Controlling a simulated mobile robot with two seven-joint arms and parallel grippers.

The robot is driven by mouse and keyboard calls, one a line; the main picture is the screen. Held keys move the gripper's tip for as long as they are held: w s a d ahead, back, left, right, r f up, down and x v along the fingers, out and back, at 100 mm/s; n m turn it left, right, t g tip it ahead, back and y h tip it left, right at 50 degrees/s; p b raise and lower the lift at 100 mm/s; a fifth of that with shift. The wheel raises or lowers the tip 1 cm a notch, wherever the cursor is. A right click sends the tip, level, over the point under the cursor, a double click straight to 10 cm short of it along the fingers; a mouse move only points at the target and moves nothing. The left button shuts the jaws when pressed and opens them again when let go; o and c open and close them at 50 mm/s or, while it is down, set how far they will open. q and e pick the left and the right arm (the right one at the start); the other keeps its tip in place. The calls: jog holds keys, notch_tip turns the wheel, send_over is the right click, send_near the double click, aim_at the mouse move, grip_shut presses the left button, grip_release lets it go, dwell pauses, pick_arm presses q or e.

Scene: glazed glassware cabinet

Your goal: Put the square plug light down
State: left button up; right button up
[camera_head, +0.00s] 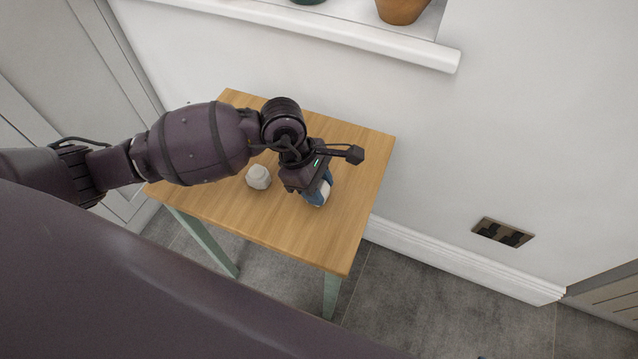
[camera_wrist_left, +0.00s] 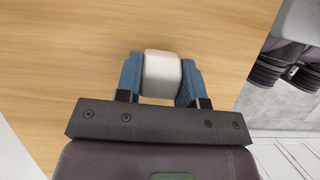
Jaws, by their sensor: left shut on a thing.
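The square plug light (camera_wrist_left: 161,74) is a small white block with rounded edges. My left gripper (camera_wrist_left: 161,80) is shut on it, with one blue finger on each side. In the head view my left gripper (camera_head: 319,192) points down over the wooden table (camera_head: 310,245), right of the table's middle. Only a bit of white shows between its fingers there. I cannot tell whether the light touches the tabletop. My right gripper is not in view.
A small whitish rounded object (camera_head: 258,176) stands on the table to the left of my left gripper. The front part of the tabletop is clear. A windowsill (camera_head: 330,32) with pots is above, and a dark socket plate (camera_head: 503,232) is on the wall at right.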

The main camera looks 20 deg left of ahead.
pick_arm(q)
jog(key=shift+f, duration=0.3)
jog(key=shift+f, duration=0.25)
jog(key=o, duration=1)
jog(key=shift+r, duration=0.55)
jog(key=p+v, duration=0.2)
jog(key=v, duration=1)
jog(key=shift+r, duration=0.15)
